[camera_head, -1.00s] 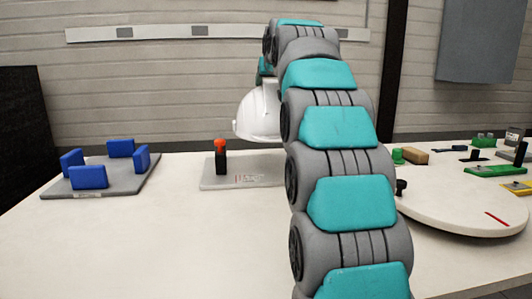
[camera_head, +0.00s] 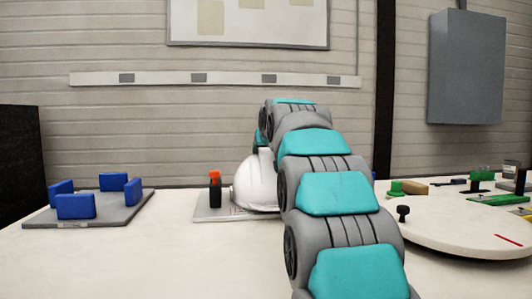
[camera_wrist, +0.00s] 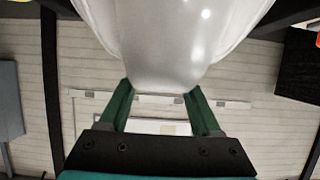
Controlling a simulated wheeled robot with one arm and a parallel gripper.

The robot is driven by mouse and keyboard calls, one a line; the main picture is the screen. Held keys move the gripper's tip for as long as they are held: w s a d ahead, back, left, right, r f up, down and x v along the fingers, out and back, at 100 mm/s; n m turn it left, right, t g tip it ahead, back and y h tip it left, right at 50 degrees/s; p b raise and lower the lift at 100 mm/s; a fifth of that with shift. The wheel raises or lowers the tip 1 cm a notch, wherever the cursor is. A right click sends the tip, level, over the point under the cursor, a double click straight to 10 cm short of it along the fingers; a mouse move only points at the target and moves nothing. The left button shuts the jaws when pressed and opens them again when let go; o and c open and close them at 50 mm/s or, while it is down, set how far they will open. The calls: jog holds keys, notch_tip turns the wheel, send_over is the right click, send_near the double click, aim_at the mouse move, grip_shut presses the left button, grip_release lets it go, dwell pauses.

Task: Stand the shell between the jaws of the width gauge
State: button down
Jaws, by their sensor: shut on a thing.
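The white helmet shell (camera_head: 255,184) is right beside the black post with an orange-red top (camera_head: 215,189), on the grey plate (camera_head: 208,214) of what looks like the width gauge. The shell's underside is at the plate's level; I cannot tell whether it rests on it. The gauge's other side is hidden behind my arm. In the wrist view my gripper (camera_wrist: 160,92) has its green fingers on either side of the shell's narrow edge (camera_wrist: 160,68) and is shut on it. My arm hides the gripper in the head view.
At the left a grey plate (camera_head: 110,213) carries several blue blocks (camera_head: 76,206). At the right stands a round white table (camera_head: 455,235) with a black knob (camera_head: 403,213) and small green and yellow parts. The front left of the bench is clear.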

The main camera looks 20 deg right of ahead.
jog(key=shift+c, duration=0.4)
grip_release()
jog(key=v, duration=1.2)
